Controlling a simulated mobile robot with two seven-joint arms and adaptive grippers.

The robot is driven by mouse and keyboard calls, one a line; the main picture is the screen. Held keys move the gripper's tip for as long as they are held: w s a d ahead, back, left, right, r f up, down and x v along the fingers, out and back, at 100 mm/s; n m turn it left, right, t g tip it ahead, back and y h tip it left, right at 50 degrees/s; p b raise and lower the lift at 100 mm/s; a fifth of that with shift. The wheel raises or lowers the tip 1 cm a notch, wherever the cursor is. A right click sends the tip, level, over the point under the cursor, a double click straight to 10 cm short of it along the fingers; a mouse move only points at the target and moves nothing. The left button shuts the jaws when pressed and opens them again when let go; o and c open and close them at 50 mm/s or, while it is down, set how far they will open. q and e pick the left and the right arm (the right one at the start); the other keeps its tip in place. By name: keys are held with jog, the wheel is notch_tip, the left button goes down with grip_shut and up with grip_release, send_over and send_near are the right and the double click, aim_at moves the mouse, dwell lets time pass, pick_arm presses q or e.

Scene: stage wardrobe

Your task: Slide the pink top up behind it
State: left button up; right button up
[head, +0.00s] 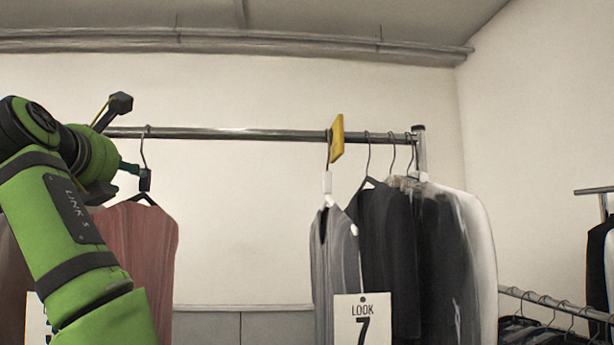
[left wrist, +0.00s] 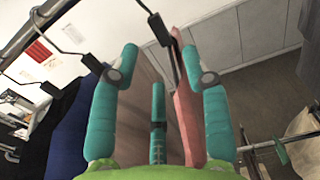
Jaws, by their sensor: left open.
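The pink top (head: 135,255) hangs at the left of the rail on a dark hanger (head: 143,198). My left gripper (head: 138,178) is at the neck of this hanger, just below its hook, and my arm hides part of the garments behind. In the left wrist view the pink top (left wrist: 188,118) lies between the teal fingers of my left gripper (left wrist: 158,60). The fingers are spread, with the hanger between them; contact cannot be told. My right gripper is not in view.
The chrome rail (head: 225,133) is bare from the pink top to a yellow divider (head: 337,138). A grey striped garment (head: 334,260) with a "LOOK 7" card (head: 363,320) hangs there, then dark jackets (head: 388,245) and a pale garment (head: 475,250). A lower rack (head: 550,300) stands at right.

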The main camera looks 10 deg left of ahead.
aim_at(149, 181)
pick_arm(q)
jog(key=shift+p+x, duration=0.45)
jog(key=shift+x, duration=0.35)
jog(key=shift+w+a+p, duration=0.1)
jog(key=shift+w+p, duration=0.2)
jog(key=shift+w, duration=0.05)
jog(key=p+x, duration=0.2)
jog(key=x, duration=0.1)
jog(key=shift+w+r+p, duration=0.1)
jog(key=shift+p, duration=0.25)
jog(key=p+x, duration=0.4)
jog(key=shift+w+p, duration=0.3)
jog(key=shift+w, duration=0.05)
jog(key=shift+w+d+f, duration=0.15)
jog(key=shift+d+f, duration=0.05)
jog(key=shift+f, duration=0.05)
jog(key=shift+d+b, duration=0.25)
jog(key=shift+b, duration=0.1)
jog(key=w+d, duration=0.3)
jog(key=d, duration=1.1)
jog(key=w+d, duration=0.3)
jog(key=d, duration=1.1)
jog(key=shift+w, duration=0.3)
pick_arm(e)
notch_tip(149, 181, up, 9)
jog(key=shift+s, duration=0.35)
